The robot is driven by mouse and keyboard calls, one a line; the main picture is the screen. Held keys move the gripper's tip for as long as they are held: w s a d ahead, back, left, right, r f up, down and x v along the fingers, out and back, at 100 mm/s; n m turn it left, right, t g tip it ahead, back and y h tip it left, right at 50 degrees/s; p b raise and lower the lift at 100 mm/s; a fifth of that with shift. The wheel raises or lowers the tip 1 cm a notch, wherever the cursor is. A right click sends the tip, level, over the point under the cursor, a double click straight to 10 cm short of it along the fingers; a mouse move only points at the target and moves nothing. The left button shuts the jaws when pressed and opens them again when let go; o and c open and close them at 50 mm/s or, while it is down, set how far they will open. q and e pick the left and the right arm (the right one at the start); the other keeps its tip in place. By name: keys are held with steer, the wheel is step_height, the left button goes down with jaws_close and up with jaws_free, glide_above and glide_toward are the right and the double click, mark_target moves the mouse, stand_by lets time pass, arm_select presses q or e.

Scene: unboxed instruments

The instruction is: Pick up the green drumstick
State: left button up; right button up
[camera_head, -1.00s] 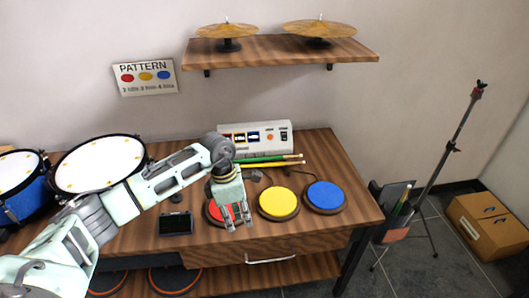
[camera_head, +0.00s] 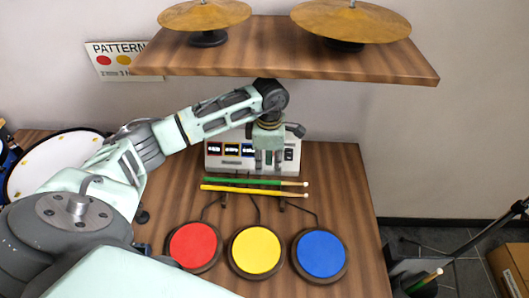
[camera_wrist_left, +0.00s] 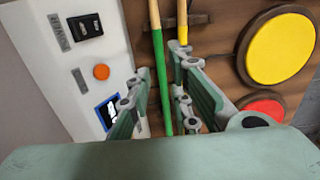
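The green drumstick (camera_head: 245,181) lies on the wooden table, just behind a yellow drumstick (camera_head: 240,189) and nearly parallel to it. Both have pale tips at the right and rest on dark holders. My left gripper (camera_head: 268,165) points down above the green drumstick's middle, in front of the white box. In the left wrist view, the left gripper (camera_wrist_left: 164,84) has its fingers apart. The green drumstick (camera_wrist_left: 159,65) runs through the gap between them as seen from there. The yellow drumstick (camera_wrist_left: 182,22) is partly hidden behind one finger. My right gripper does not show.
The white control box (camera_head: 215,160) stands close behind the sticks. Red (camera_head: 193,246), yellow (camera_head: 255,251) and blue (camera_head: 321,254) pads lie in front, with cables between. A wooden shelf (camera_head: 275,62) with two cymbals overhangs the back. The table's right side is bare.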

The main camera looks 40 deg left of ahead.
mark_target(267, 182)
arm_select(q)
steer(key=f, duration=0.1)
steer(key=f+b, duration=0.1)
steer(key=shift+s+a+f+b, duration=0.1)
steer(key=shift+s+f+b, duration=0.1)
steer(key=shift+f+b, duration=0.15)
steer(key=shift+f, duration=0.25)
steer(key=f+b, duration=0.1)
steer(key=f, duration=0.1)
steer(key=f+b, duration=0.2)
steer(key=shift+w+f, duration=0.2)
steer(key=shift+f, duration=0.05)
steer(key=shift+r, duration=0.1)
steer(key=shift+c, duration=0.2)
jaws_close()
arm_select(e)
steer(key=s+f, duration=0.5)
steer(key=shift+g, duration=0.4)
